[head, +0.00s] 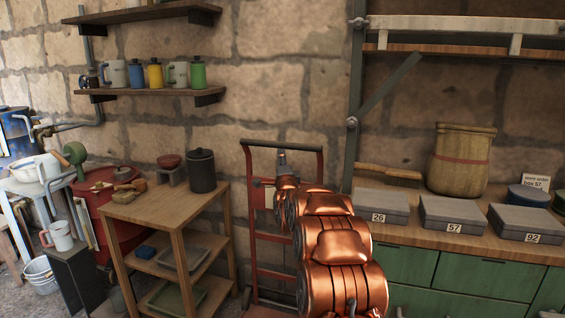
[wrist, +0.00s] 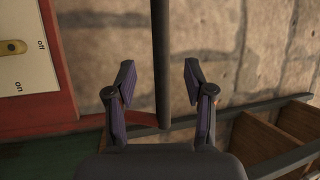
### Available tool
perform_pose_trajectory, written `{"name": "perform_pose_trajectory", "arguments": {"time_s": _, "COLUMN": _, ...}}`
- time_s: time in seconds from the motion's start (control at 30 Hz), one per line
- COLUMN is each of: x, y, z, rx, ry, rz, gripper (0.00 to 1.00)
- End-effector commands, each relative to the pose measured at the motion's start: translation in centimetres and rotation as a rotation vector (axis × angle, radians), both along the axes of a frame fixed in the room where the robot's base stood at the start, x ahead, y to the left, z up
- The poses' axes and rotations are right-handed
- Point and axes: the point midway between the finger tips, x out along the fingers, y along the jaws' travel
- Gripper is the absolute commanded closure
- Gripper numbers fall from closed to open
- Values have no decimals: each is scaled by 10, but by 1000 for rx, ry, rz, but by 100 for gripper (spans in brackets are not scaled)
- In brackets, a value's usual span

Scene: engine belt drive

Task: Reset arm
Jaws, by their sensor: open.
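My gripper (wrist: 158,78) is open in the wrist view, with its two dark fingers spread apart and nothing held between them. A dark upright bar (wrist: 161,40) shows between the fingertips; I cannot tell how far behind them it lies. In the head view my copper arm reaches forward and up from the lower middle. My gripper (head: 282,160) is at its far end, small and partly hidden, in front of the red hand truck (head: 318,165).
In the head view a wooden stand (head: 150,212) with a dark canister (head: 202,170) is left; a green-drawered counter (head: 470,272) with numbered grey boxes (head: 453,212) is right.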

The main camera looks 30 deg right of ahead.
Motion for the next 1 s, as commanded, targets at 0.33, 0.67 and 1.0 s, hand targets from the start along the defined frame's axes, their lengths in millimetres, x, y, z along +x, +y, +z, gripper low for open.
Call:
{"name": "perform_pose_trajectory", "arguments": {"time_s": 0.33, "x": 0, "y": 0, "z": 0, "rx": 0, "ry": 0, "rz": 0, "gripper": 47}}
{"name": "perform_pose_trajectory", "arguments": {"time_s": 0.67, "x": 0, "y": 14, "z": -2, "rx": -8, "ry": 58, "rz": 12, "gripper": 47}}
{"name": "perform_pose_trajectory", "arguments": {"time_s": 1.0, "x": -31, "y": 120, "z": -51, "rx": -121, "ry": 540, "rz": 151, "gripper": 47}}
